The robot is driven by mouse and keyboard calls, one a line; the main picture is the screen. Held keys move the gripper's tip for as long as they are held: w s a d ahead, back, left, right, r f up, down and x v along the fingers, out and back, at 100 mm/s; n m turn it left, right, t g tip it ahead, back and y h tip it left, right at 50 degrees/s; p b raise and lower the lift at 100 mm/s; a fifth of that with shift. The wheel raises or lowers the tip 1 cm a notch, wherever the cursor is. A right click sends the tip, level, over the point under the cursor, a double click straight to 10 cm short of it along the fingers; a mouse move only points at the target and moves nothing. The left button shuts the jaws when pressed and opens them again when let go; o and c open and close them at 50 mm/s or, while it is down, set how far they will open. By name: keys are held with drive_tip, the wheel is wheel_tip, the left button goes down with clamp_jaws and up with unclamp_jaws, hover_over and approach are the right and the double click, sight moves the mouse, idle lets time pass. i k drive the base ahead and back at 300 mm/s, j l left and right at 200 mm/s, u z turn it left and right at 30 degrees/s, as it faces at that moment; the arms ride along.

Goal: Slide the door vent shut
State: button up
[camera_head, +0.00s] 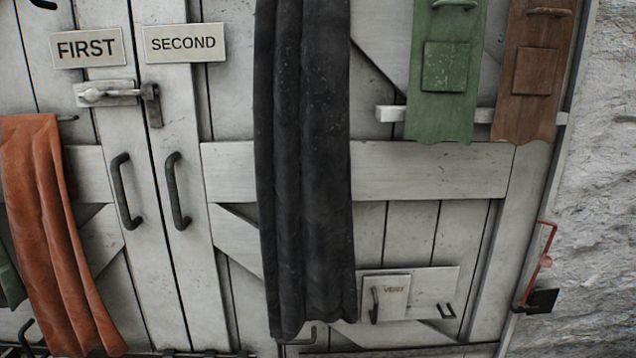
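The door vent (396,296) is at the lower right of the white plank door. It has a small pale slide panel (392,290) marked "VENT", with a dark upright handle (374,305) on its left part. The slide panel is at the left of a wider pale board (432,284). A small dark U-shaped bracket (446,310) is at the board's lower right. I cannot make out an opening, so I cannot tell how far the vent is open. My gripper is not in view.
A long black curtain (305,170) hangs close to the vent's left edge. Green (440,110) and brown (525,110) aprons hang above. A red lever (545,260) is at the right by the rough wall. Door handles (178,190) and an orange cloth (50,220) are left.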

sight(384, 297)
drive_tip(key=k, duration=0.2)
drive_tip(key=l+u, duration=0.25)
drive_tip(key=i+l+z, duration=0.2)
drive_tip(key=i, duration=0.95)
drive_tip(key=j, duration=0.1)
